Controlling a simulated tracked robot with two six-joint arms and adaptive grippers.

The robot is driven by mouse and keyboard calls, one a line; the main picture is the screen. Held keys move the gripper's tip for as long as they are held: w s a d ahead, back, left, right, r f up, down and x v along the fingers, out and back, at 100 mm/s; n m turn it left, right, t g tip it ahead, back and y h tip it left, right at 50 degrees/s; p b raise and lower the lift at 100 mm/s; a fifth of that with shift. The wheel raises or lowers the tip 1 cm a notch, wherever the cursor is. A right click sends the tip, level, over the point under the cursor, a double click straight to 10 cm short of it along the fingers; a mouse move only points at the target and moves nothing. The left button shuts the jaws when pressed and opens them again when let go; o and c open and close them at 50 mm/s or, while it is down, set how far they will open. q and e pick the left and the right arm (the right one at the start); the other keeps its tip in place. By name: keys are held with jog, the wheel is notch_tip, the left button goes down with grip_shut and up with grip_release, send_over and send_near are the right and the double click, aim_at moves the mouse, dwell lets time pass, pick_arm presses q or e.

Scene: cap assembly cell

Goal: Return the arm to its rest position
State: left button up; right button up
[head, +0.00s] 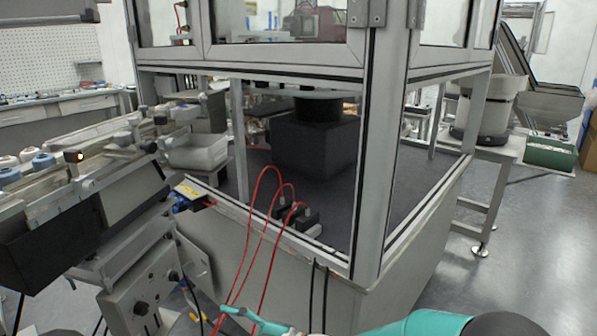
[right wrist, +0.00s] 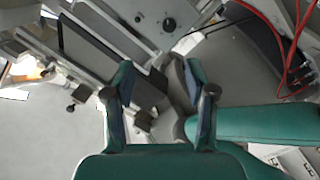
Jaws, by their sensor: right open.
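My right gripper (right wrist: 160,78) shows in the right wrist view with its two teal fingers spread apart and nothing between them. In the head view a teal arm of mine (head: 415,324) comes in along the bottom edge from the right. A thin teal gripper part (head: 256,321) shows at the bottom centre, in front of the cell's base, mostly cut off by the frame. My left gripper cannot be made out in either view.
A glazed cell (head: 405,290) with a metal frame fills the middle. Red hoses (head: 262,225) loop down its front near my arm. A conveyor unit with a control box (head: 140,300) stands at left. Open floor (head: 530,250) lies at right, before a feeder (head: 490,110).

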jog(key=w+d+f+m+t+h+p, duration=0.25)
jog(key=d+m+h+p, duration=0.25)
jog(key=d+m+p, duration=0.5)
jog(key=s+d+f+m+h+p, duration=0.2)
jog(key=d+p, duration=0.1)
jog(key=d, duration=0.2)
jog(key=s+d+f+m+h+p, duration=0.2)
jog(key=s+d+p, duration=0.1)
jog(key=d, duration=0.2)
jog(key=s+d+f+m+g+h, duration=0.1)
jog(key=s+d+f+m+g, duration=0.1)
jog(key=s, duration=0.4)
jog(key=s+d+f+m+g+h+p, duration=0.1)
jog(key=s+d+f+m+g, duration=0.1)
jog(key=s+m, duration=0.3)
jog(key=s+d+f+m+g+h+p, duration=0.1)
jog(key=s+f+m+g, duration=0.2)
jog(key=s, duration=0.5)
jog(key=shift+s+d+m+g+h, duration=0.2)
jog(key=shift+d+m+g+h, duration=0.1)
jog(key=shift+d+m+g, duration=0.15)
jog(key=shift+r, duration=0.1)
jog(key=shift+c, duration=0.4)
